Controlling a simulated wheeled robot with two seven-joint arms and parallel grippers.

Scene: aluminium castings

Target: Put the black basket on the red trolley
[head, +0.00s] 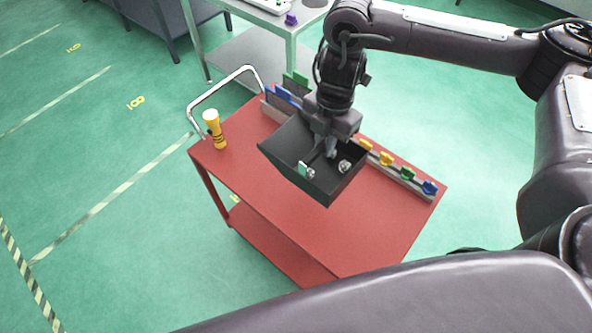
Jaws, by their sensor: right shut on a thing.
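The black basket (322,194) is over the top of the red trolley (262,188), near its middle. It looks slightly tilted, and I cannot tell whether its base touches the trolley top. My right gripper (331,150) comes down from above and is shut on the basket, with its fingers partly hidden in the dark interior. Small metal parts (344,166) and a green-and-white piece (303,169) show inside the basket. My left gripper is out of view.
A rack (405,180) with coloured pieces lines the right edge. The trolley's front surface is bare. A grey table (285,22) stands behind.

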